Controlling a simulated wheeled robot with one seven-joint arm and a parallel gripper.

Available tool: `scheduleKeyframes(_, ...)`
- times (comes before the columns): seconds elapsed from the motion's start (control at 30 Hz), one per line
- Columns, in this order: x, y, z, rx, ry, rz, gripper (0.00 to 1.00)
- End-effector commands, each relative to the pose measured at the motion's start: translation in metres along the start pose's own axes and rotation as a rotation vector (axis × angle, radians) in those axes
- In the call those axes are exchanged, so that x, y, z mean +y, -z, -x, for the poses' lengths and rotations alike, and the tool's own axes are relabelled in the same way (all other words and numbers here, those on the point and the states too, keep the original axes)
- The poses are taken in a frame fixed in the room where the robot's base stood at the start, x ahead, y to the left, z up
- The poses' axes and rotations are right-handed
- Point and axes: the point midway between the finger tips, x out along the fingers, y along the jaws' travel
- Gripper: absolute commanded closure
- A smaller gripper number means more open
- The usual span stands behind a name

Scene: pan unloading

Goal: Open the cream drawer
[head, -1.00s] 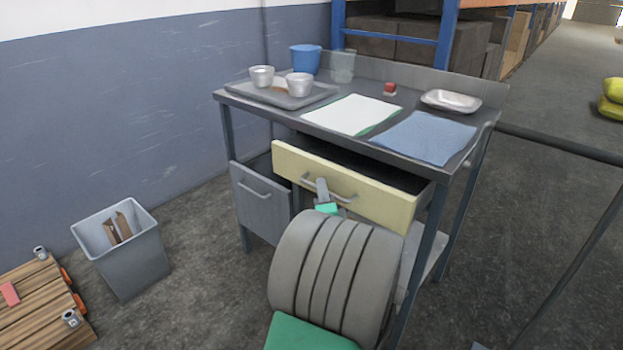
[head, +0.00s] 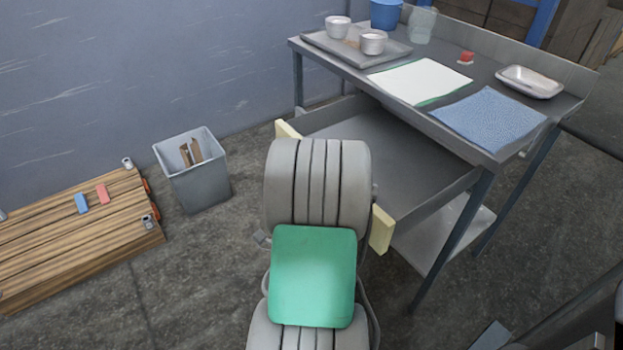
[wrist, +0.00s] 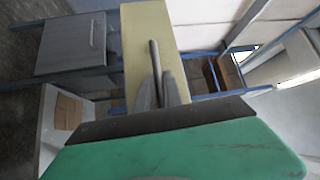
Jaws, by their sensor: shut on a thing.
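The cream drawer (head: 381,229) is pulled well out from under the metal table, and its grey inside shows bare. My arm hides the middle of its front in the head view. In the wrist view the cream front (wrist: 150,30) shows close ahead with its bar handle (wrist: 155,58). My gripper (wrist: 158,88) is shut on the handle. The gripper itself is hidden behind my arm in the head view.
The metal table (head: 440,95) holds a tray with cups (head: 393,62), a white sheet, a blue cloth (head: 490,118) and a white dish. A grey bin (head: 198,185) and a wooden pallet (head: 60,235) stand on the floor to the left.

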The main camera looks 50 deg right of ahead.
Motion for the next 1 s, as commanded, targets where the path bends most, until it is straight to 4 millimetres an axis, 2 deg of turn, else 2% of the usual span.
scheduleKeyframes(0.27, 0.001, -0.001, 0.001, -0.003, -0.001, 0.0, 1.0)
scheduleKeyframes(0.3, 0.001, -0.001, 0.0, -0.004, -0.001, 0.0, 0.86)
scheduleKeyframes(0.53, 0.0, -0.001, 0.0, -0.003, -0.001, 0.0, 0.68)
scheduleKeyframes(0.83, 0.0, -0.001, 0.003, -0.002, -0.001, 0.0, 0.68)
scheduleKeyframes(1.0, 0.002, -0.005, 0.024, 0.002, -0.003, 0.001, 0.68)
